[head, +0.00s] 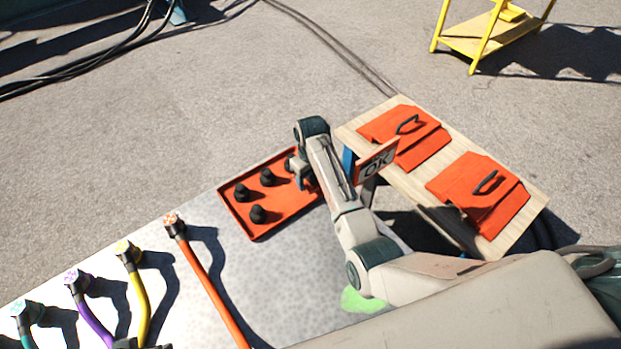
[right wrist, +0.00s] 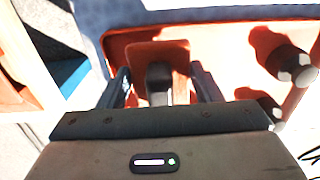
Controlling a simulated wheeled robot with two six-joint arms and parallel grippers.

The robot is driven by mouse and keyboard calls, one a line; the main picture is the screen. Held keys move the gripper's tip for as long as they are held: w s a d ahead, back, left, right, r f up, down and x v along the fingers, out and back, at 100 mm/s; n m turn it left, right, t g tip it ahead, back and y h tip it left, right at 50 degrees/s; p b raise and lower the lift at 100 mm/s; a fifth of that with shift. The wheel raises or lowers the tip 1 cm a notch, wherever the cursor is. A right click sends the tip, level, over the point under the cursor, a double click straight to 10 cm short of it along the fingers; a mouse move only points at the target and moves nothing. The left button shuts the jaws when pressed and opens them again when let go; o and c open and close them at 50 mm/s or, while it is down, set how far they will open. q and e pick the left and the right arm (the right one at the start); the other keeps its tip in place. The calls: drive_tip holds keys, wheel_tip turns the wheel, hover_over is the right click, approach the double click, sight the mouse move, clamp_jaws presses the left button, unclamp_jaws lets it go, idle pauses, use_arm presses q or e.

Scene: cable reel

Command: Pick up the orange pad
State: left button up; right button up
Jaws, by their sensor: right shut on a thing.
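My right gripper (right wrist: 162,88) is low at the right end of the red tray, with its fingers on both sides of a small orange-brown pad (right wrist: 143,58). The pad has a dark grey part in its middle and lies between the fingers in the right wrist view. It is shut on this pad. In the head view my right arm and wrist hide the pad, and the gripper (head: 302,182) shows only in part. Whether the pad touches the tray floor I cannot tell.
The red tray (head: 262,234) holds several black knobs (head: 258,214) on the grey table (head: 290,290). Coloured cables (head: 205,280) stand at left. A wooden bench (head: 522,232) at right carries two orange folded pieces with black handles (head: 476,190). An orange OK sign (head: 377,160) stands close beside my right arm.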

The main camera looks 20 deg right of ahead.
drive_tip(key=s, duration=0.2)
drive_tip(key=s+a, duration=0.1)
drive_tip(key=s, duration=0.1)
drive_tip(key=shift+s+r+p, duration=0.15)
drive_tip(key=shift+s+p, duration=0.15)
drive_tip(key=shift+p, duration=0.1)
use_arm(q)
drive_tip(key=f, duration=0.1)
drive_tip(key=f+g, duration=0.1)
drive_tip(key=a+f+p, duration=0.1)
drive_tip(key=shift+w+a+f, duration=0.1)
drive_tip(key=shift+w+f, duration=0.15)
drive_tip(key=shift+f, duration=0.05)
use_arm(e)
drive_tip(key=s, duration=0.3)
drive_tip(key=s+a, duration=0.1)
drive_tip(key=s, duration=0.2)
drive_tip(key=s+a+r, duration=0.1)
drive_tip(key=s, duration=0.3)
drive_tip(key=o, duration=0.4)
drive_tip(key=shift+c, duration=1.4)
